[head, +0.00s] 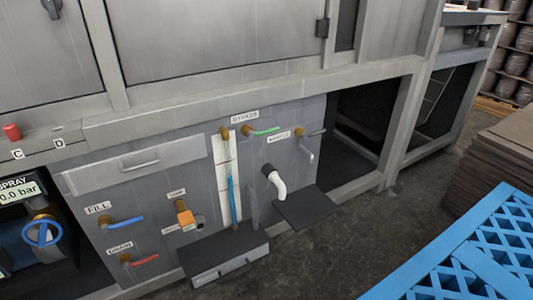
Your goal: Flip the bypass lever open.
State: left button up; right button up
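The BYPASS label (244,117) is on the grey machine panel, near its upper middle. Just below it is a brass valve (247,130) with a green lever (266,131). The green lever points to the right, roughly level, along the panel. I take this to be the bypass lever. Nothing covers it. Neither of my grippers is in view.
A gray-handled valve (307,148) sits close right of the green lever. A white-tipped spout (275,182) juts out below, above a dark plate (303,208). A blue-filled sight tube (232,200), blue lever (126,221) and red lever (145,260) are left. A blue pallet (478,250) stands front right.

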aim_at(251, 134)
jog(key=k, duration=0.65)
jog(key=u, duration=0.5)
jog(key=i, duration=1.55)
jog(key=z, duration=0.6)
